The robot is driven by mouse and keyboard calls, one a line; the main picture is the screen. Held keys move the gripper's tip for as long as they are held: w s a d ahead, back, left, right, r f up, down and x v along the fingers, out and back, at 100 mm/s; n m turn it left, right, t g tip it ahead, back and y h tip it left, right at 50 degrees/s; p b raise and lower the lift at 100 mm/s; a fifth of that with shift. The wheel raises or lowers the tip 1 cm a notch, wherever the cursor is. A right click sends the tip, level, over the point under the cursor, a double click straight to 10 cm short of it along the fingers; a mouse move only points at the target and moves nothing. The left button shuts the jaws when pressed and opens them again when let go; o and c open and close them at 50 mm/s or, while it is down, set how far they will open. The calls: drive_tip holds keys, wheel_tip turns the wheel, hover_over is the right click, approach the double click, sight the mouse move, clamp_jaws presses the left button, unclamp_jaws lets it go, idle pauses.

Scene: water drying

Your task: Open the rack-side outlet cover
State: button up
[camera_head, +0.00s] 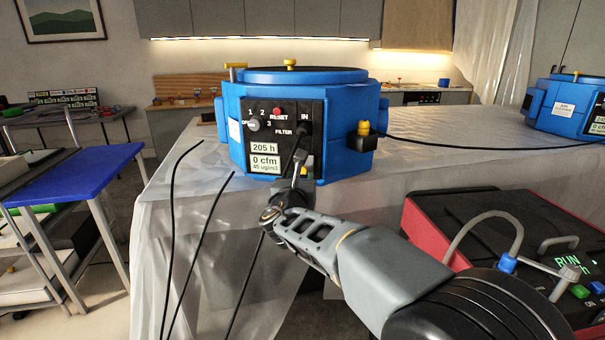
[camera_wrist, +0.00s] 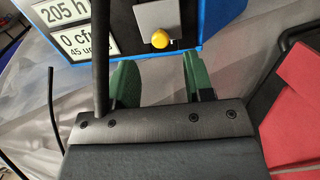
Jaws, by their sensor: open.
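A blue air machine (camera_head: 350,100) with a dark front panel stands on a sheet-covered table. A small grey plate with a yellow knob (camera_wrist: 160,38) is low on its panel in the wrist view. It looks like an outlet cover, but no label shows which one. In the head view only a bit of yellow (camera_head: 304,171) shows there, behind my wrist. My gripper (camera_wrist: 160,60) is open and empty, its green fingers apart just below the plate and knob. I see no contact with the knob.
A black cable (camera_wrist: 100,50) from the IN socket hangs close beside my left finger. A yellow-capped fitting (camera_head: 364,128) juts from the machine's right side. A red-and-black unit (camera_head: 425,218) stands at the right. A blue-topped rack (camera_head: 75,172) stands at the left.

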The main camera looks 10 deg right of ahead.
sight(303, 171)
drive_tip(key=shift+x, duration=2.95)
drive_tip(key=shift+s, duration=0.1)
clamp_jaws()
